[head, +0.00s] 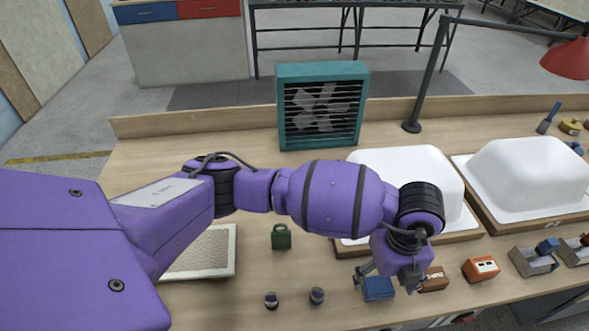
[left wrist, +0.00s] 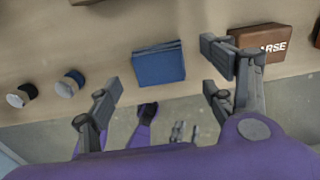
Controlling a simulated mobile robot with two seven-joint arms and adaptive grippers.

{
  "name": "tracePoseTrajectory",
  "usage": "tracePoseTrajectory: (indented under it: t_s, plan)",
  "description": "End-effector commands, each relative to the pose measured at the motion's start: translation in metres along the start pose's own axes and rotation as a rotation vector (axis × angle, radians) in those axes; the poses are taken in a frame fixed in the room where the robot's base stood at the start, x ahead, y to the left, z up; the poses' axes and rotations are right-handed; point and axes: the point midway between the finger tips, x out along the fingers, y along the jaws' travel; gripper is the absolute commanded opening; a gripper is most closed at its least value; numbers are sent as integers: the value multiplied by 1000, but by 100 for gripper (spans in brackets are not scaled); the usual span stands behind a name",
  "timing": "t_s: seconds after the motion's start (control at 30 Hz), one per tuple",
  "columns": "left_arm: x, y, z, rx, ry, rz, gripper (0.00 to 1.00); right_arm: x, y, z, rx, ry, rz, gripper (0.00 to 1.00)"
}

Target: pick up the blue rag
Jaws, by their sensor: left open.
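The blue rag (head: 379,289) is a folded square near the front edge of the bench. It also shows in the left wrist view (left wrist: 158,64), lying flat on the wood. My left gripper (head: 389,279) is open and empty, just over the rag and partly covering it in the head view. In the left wrist view the two fingers of the left gripper (left wrist: 162,72) are spread on either side of the rag, and I see no contact. My right gripper is in neither view.
A brown block (left wrist: 274,41) lies close right of the rag. Two small jars (head: 271,300) (head: 316,295) stand to its left. White tub shells (head: 415,165) (head: 535,170) sit behind on boards. A green object (head: 281,238) and an orange box (head: 481,268) are nearby.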

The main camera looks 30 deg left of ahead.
Motion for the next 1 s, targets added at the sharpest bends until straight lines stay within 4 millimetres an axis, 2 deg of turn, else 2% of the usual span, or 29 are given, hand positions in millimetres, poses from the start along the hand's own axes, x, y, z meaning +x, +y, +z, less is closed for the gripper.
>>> tracePoseTrajectory:
  t_s: [0.2,0.43,0.8,1.0]
  plan:
    - [33,0,0,0,2,2,75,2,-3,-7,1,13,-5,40]
    - [35,0,1,1,-1,-1,75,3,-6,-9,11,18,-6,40]
    - [34,-1,1,1,-2,-2,28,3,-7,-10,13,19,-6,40]
    - [34,-1,2,1,-2,-2,27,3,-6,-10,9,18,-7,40]
